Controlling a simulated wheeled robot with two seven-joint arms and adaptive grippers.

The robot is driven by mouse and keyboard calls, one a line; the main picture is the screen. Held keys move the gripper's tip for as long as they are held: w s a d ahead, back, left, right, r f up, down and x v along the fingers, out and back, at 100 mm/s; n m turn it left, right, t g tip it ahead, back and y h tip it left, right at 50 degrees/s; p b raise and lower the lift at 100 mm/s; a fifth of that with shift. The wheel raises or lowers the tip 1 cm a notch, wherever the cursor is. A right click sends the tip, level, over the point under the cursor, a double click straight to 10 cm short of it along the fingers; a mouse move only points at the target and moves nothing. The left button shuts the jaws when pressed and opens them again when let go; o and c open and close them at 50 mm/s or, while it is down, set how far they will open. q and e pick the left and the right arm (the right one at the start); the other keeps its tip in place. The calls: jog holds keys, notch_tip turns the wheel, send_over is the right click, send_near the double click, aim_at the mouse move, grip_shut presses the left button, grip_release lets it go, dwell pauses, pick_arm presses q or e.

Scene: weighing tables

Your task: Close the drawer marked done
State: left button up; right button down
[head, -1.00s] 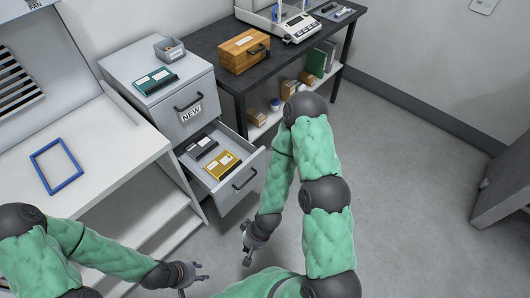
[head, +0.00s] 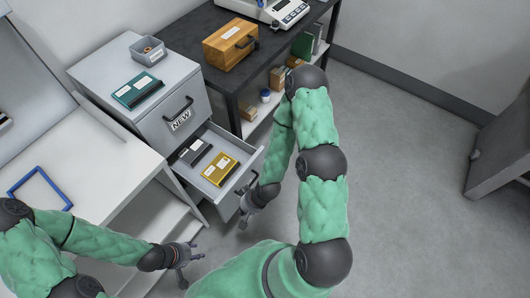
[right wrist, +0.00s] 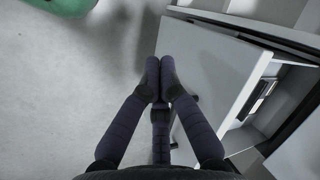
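The lower drawer (head: 229,206) of the grey cabinet stands pulled out. I cannot read a mark on its front. A black case (head: 195,152) and a yellow case (head: 219,169) lie in it. The shut upper drawer (head: 190,122) is marked NEW. My right gripper (head: 244,222) is just in front of the open drawer's front, beside its handle. In the right wrist view its fingertips (right wrist: 160,66) are together and empty, over the left edge of the drawer front (right wrist: 205,65); contact is unclear. My left gripper (head: 196,262) is open and empty, low before the white bench.
A teal case (head: 138,90) and a grey bin (head: 148,50) stand on the cabinet. A dark table (head: 275,50) with a wooden box (head: 230,44) and a scale (head: 285,12) is behind it. A blue frame (head: 40,187) lies on the white bench (head: 95,175).

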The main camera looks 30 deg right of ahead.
jog(key=w+d+r+m+t+p, duration=0.1)
jog(key=w+d+m+t+p, duration=0.15)
jog(key=w+d, duration=0.4)
jog(key=m+t+p, duration=0.3)
jog(key=m+t, duration=0.4)
send_near(260, 155)
jog(key=shift+g, duration=0.35)
jog(key=b+x, duration=0.1)
jog(key=x, duration=0.1)
jog(key=b+x, duration=0.3)
jog(key=shift+w+d+f, duration=0.2)
jog(key=shift+w+f, duration=0.05)
jog(key=shift+f, duration=0.05)
pick_arm(q)
jog(key=shift+w+r, duration=0.1)
jog(key=shift+r, duration=0.65)
pick_arm(e)
jog(key=shift+w+a, duration=0.15)
jog(key=shift+w, duration=0.25)
